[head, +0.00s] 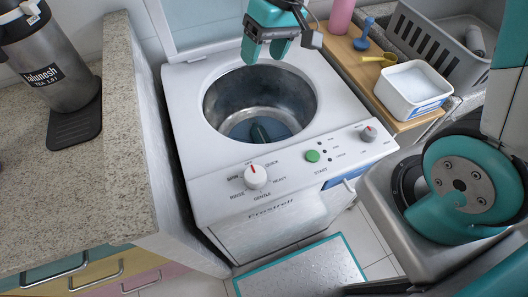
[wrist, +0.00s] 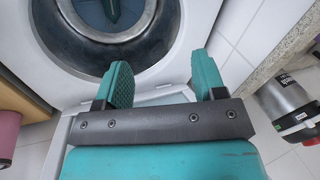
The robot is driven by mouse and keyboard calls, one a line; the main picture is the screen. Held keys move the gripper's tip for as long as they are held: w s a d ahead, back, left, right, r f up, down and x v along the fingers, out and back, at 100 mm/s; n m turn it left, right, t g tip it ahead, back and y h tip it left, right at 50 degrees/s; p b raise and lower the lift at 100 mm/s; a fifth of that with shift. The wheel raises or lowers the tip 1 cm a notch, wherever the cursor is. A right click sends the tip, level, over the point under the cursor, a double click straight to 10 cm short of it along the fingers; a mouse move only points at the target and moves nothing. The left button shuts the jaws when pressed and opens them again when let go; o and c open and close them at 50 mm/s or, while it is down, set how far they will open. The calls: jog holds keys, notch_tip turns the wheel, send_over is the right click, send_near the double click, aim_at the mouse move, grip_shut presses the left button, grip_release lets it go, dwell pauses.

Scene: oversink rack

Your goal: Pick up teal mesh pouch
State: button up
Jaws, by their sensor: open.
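A washing machine (head: 180,90) with an open round top stands in the middle of the head view. A small dark teal shape (head: 260,132), probably the teal mesh pouch, lies on the blue-grey floor of its metal drum (head: 218,100). The same shape shows partly at the top edge of the wrist view (wrist: 111,9); its mesh is too small to make out. My gripper (head: 265,54) is above the rear of the drum opening, apart from the shape. In the wrist view its two teal fingers (wrist: 162,68) are spread with nothing between them.
The drum rim (wrist: 75,52) surrounds the shape. A stone counter (head: 130,130) with a dispenser (head: 45,60) stands left. At right, a wooden board (head: 345,55) holds a pink bottle (head: 341,15), blue and yellow utensils, and a white tub (head: 412,88). A grey rack (head: 430,45) lies beyond.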

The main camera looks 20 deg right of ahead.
aim_at(262, 132)
jog(key=w+d+f+m+b, duration=0.1)
jog(key=w+d+f+b, duration=0.15)
jog(key=f, duration=0.55)
jog(key=w+d+f+m+b, duration=0.1)
jog(key=w+d+f, duration=0.15)
jog(key=f, duration=0.55)
jog(key=w+d+f+m+b, duration=0.15)
jog(key=w+f, duration=0.25)
jog(key=f, duration=0.4)
jog(key=shift+n+h, duration=0.25)
jog(key=shift+h, duration=0.05)
jog(key=x, duration=1.2)
jog(key=shift+d+f, duration=0.15)
jog(key=shift+f, duration=0.15)
jog(key=shift+x, duration=2.95)
jog(key=c, duration=0.6)
